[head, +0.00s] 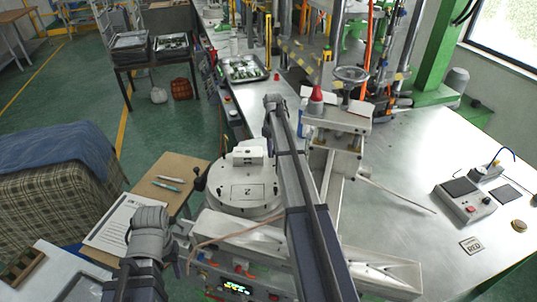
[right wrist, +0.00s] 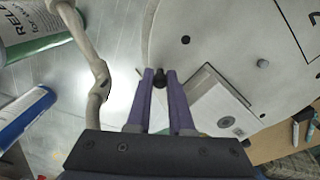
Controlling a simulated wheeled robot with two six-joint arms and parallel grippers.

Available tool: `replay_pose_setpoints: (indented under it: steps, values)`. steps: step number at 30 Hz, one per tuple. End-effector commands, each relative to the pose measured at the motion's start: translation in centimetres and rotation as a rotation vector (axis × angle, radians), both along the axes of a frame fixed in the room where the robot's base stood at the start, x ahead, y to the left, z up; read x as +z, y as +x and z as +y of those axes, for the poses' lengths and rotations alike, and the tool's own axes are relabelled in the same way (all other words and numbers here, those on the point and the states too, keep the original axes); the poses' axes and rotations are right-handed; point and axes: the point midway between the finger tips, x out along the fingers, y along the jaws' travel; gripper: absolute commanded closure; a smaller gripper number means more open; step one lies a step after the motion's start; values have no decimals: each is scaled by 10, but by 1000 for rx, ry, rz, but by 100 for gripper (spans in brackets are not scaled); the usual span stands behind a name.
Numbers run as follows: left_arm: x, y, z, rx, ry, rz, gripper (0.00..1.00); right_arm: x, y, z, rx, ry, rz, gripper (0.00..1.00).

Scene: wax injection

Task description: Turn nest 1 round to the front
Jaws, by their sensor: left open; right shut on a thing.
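The round white turntable (head: 238,205) stands in the middle of the head view. A plate marked 2 (head: 247,191) lies on its near side. A pale block (head: 249,156) sits on its far side; a block (right wrist: 215,108) with a round port also shows in the right wrist view. My right gripper (right wrist: 160,80) has its purple fingers shut on a small dark peg (right wrist: 160,70) at the turntable's rim; my right arm hides this grip in the head view. My left gripper (head: 182,252) is open and empty, left of and nearer than the turntable, partly hard to make out.
A clipboard with paper (head: 112,222) and pens (head: 168,183) lie at left. The press with a handwheel (head: 351,75) stands beyond at right. A green-labelled bottle (right wrist: 35,28) and a blue can (right wrist: 25,118) are near my right gripper. The right of the bench has free room.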

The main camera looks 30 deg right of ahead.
Motion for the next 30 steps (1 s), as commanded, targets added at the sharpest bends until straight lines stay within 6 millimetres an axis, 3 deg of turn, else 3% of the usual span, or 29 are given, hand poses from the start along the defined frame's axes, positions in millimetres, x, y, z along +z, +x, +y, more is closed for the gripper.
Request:
replay_pose_setpoints:
  steps: [11,30]
  values:
    - [0,0,0,0,0,0,50,0,19,-2,173,-1,-1,100]
    - [0,0,0,0,0,0,50,0,53,26,492,-1,-1,100]
